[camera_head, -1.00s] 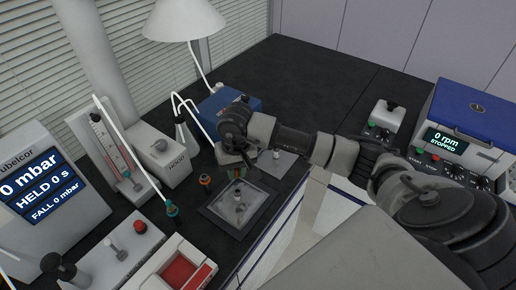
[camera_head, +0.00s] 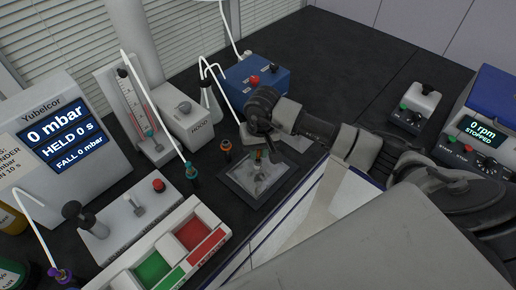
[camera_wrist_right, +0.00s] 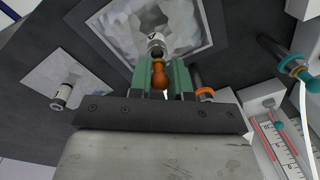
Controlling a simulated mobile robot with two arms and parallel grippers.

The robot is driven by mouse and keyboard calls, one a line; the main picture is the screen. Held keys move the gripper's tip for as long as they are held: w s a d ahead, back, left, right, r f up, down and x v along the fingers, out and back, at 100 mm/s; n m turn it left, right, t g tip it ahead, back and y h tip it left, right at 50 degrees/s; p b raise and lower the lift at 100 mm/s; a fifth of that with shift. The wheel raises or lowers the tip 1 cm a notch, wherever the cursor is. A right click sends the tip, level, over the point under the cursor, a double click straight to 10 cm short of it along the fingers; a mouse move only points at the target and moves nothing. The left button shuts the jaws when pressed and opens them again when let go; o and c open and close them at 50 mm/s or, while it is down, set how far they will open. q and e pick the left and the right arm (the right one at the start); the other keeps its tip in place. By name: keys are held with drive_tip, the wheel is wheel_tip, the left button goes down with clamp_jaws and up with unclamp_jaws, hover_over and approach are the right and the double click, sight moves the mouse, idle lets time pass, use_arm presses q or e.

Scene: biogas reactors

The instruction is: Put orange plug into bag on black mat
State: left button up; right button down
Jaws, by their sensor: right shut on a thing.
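My right gripper (camera_wrist_right: 160,80) is shut on the orange plug (camera_wrist_right: 160,76), which sits between its green fingers in the wrist view. The bag (camera_head: 248,182) is a clear grey sheet lying on the black mat (camera_head: 236,194) in the head view. Its pale neck with a dark ring (camera_wrist_right: 155,43) stands right in front of the plug's tip in the wrist view. Plug and neck look lined up; I cannot tell whether they touch. In the head view my right gripper (camera_head: 262,154) is above the bag and partly covers the neck. My left gripper is not in view.
A second bag neck (camera_wrist_right: 62,96) stands on a grey sheet beside the mat. An orange-collared bottle (camera_head: 226,147) and a teal-capped one (camera_head: 192,172) stand left of the mat. A blue box (camera_head: 256,80) is behind, and a red and green tray (camera_head: 172,250) in front.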

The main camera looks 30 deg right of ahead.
idle(0.4)
drive_tip(key=shift+b, duration=0.4)
drive_tip(key=shift+f, duration=0.1)
idle(0.4)
drive_tip(key=shift+f+b, duration=0.2)
drive_tip(key=shift+b, duration=0.4)
drive_tip(key=shift+f+b, duration=0.65)
drive_tip(key=shift+b, duration=0.2)
idle(0.5)
idle(0.4)
drive_tip(key=c, duration=1)
unclamp_jaws()
drive_tip(key=shift+r, duration=0.1)
